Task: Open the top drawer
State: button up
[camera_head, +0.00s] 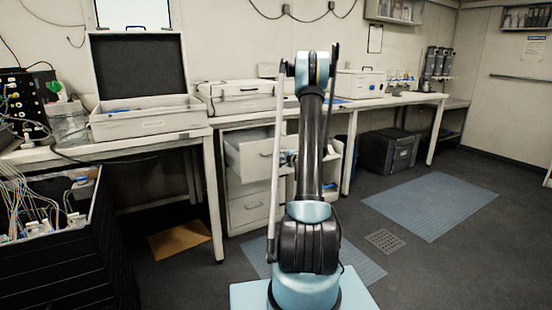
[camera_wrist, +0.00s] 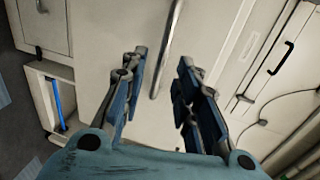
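The top drawer (camera_head: 252,154) is in the white cabinet under the bench, left of my arm in the head view. It stands partly pulled out, with some of its inside showing. In the wrist view its pale front (camera_wrist: 120,30) fills the middle, and its metal bar handle (camera_wrist: 167,35) runs between my fingers. My gripper (camera_wrist: 164,62) is open, with the fingers on either side of the handle. A gap shows on each side, and I see no firm contact. In the head view my arm mostly hides the gripper.
A lower drawer (camera_head: 254,208) is shut below. An open shelf holding a blue item (camera_wrist: 57,100) adjoins the cabinet. An open case (camera_head: 148,122) and a closed case (camera_head: 240,92) sit on the bench above. A bench leg (camera_head: 213,200) stands left. A blue mat (camera_head: 432,204) lies on clear floor.

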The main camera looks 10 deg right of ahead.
jog(key=v, duration=0.6)
jog(key=shift+s, duration=0.1)
jog(key=s+a+r+n+g, duration=0.35)
jog(key=s+a, duration=0.45)
jog(key=s, duration=0.3)
jog(key=s+a+r+n+g, duration=0.3)
jog(key=s+a+r+n, duration=0.3)
jog(key=s, duration=0.5)
jog(key=s+d+f+n+g+h, duration=0.1)
jog(key=s+f+n+g+h, duration=0.1)
jog(key=s, duration=1.4)
jog(key=s+d+f+n+g+h, duration=0.1)
jog(key=s+f, duration=0.5)
jog(key=s, duration=1.1)
jog(key=n+g+h, duration=0.1)
jog(key=n+g, duration=0.1)
jog(key=g, duration=0.1)
jog(key=shift+f+h, duration=0.2)
jog(key=shift+h, duration=0.2)
jog(key=shift+w+d+f, duration=0.1)
jog(key=shift+w+f, duration=0.1)
jog(key=shift+w, duration=0.25)
